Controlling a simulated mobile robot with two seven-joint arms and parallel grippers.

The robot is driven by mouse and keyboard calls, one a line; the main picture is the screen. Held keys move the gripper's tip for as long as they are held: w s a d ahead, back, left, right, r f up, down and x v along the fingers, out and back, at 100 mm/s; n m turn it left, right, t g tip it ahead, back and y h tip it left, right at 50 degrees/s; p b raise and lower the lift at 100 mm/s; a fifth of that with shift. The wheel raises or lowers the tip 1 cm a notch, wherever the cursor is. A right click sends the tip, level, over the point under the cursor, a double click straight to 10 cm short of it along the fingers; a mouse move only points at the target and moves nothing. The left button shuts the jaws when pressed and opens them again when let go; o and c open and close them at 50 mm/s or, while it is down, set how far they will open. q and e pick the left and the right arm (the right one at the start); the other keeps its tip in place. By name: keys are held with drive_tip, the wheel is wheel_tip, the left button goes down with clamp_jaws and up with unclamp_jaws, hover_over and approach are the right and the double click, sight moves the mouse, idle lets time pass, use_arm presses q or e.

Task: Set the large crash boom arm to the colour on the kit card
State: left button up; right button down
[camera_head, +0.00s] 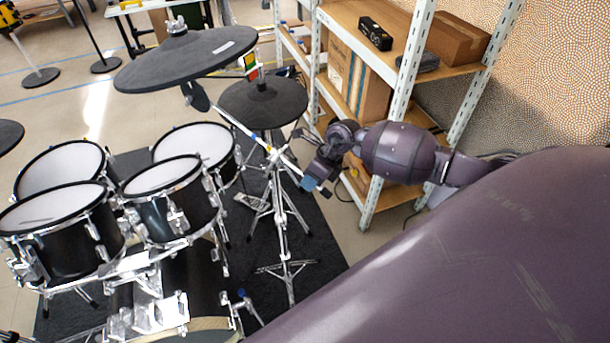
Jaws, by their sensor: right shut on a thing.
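The large crash cymbal (185,62) is a dark grey pad at upper centre-left, tilted on its stand. Its boom arm (232,120) is a thin silver rod sloping down to the right from under the pad. A small yellow mark (268,147) shows along the rod; other colour marks are too small to read surely. My right gripper (312,180) is at the rod's lower right end, shut on the boom arm, with a blue patch at its tip. My left gripper is out of view.
A smaller dark cymbal pad (263,102) stands close behind the rod. Several drum pads (165,178) fill the left. A metal shelf (400,90) with boxes stands behind my right arm. The black mat (315,250) has some bare room around the stand legs.

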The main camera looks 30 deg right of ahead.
drive_tip(key=shift+s+d+f, duration=0.2)
drive_tip(key=shift+s+d, duration=0.1)
drive_tip(key=shift+s, duration=0.2)
drive_tip(key=shift+w+a, duration=0.1)
drive_tip(key=c, duration=1.2)
unclamp_jaws()
drive_tip(key=shift+w, duration=0.1)
drive_tip(key=v, duration=1.1)
drive_tip(key=shift+a, duration=0.15)
